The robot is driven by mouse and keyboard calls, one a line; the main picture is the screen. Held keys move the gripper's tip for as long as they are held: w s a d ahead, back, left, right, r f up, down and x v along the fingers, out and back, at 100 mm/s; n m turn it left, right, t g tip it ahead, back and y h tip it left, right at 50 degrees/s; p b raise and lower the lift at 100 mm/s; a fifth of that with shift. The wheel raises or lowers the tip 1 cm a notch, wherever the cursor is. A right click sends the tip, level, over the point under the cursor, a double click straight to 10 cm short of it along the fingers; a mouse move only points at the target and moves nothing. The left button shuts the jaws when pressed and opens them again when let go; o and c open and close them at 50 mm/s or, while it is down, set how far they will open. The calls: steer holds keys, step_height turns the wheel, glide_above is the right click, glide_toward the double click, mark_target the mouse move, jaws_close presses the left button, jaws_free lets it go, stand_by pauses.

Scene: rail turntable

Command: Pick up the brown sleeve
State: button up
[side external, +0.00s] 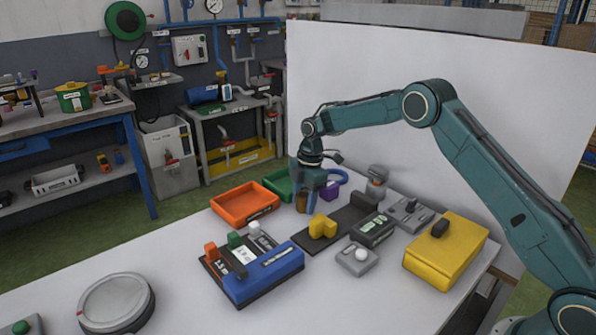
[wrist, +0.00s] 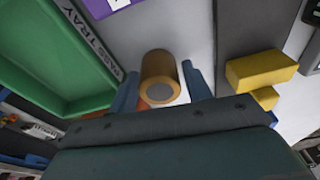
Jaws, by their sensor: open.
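The brown sleeve (wrist: 159,70) is a short tan-brown cylinder with a grey round end, seen in the wrist view between the two blue fingers of my gripper (wrist: 160,88). The fingers stand apart, with a gap visible on each side of the sleeve. In the side view my gripper (side external: 309,192) points down over the table, and the brown sleeve (side external: 301,203) shows at the fingers, partly hidden by them. I cannot tell from these frames whether a finger touches it.
An orange tray (side external: 226,215) and a green tray (side external: 272,180) lie left of my gripper. A yellow stepped block (side external: 322,227) sits on a dark rail to the right. A purple block (side external: 328,190) is close behind. A blue-and-black box (side external: 262,280) stands in front.

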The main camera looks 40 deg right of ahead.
mark_target(304, 195)
stand_by(0.4)
steer(key=c, duration=0.9)
steer(key=shift+c, duration=0.2)
steer(key=shift+r, duration=0.15)
steer(key=shift+r, duration=4.9)
